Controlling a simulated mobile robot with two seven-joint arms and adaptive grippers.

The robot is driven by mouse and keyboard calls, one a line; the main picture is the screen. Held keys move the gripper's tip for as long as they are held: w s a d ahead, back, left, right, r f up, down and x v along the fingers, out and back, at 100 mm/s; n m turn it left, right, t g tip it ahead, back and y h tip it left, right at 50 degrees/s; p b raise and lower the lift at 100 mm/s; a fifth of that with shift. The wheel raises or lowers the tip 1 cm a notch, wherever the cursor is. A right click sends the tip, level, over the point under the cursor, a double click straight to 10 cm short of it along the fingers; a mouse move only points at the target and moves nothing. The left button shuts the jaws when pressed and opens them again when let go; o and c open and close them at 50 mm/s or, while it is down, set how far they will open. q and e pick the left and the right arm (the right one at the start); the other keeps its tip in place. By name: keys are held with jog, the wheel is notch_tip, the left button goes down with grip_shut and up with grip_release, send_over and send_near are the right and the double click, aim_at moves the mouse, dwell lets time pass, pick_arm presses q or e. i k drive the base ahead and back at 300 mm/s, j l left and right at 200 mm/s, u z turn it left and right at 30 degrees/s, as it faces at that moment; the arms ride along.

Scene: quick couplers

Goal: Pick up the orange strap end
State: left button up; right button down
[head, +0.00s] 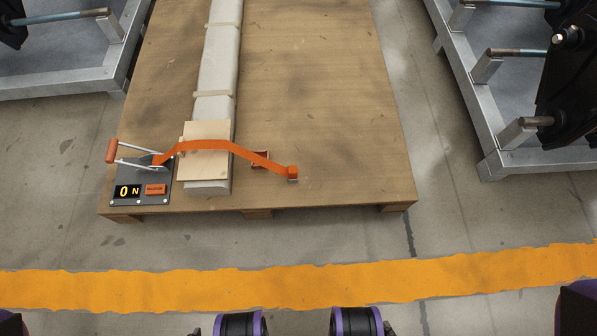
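An orange strap (228,147) runs from the ratchet device (145,176) at the left, over a light wooden block (206,150) on a long pale bar (221,62), and down to the right. Its orange end (292,172) rests at the wooden board's surface, right of the bar. A small reddish bracket (261,159) sits beside the strap near the bar. The device has an orange-handled lever and a display that reads "0 N". Dark, purple-ringed parts of my arms show at the bottom edge, well short of the board. No gripper fingertips are visible.
The wooden board (325,90) is clear right of the strap. Metal frames with rods stand at the left (60,75) and right (490,130). A yellow floor stripe (300,277) crosses the concrete between me and the board.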

aim_at(292, 170)
jog(key=k+j+z, duration=0.2)
jog(key=j+z, duration=0.6)
jog(key=k+j+z, duration=0.15)
jog(key=z, duration=0.15)
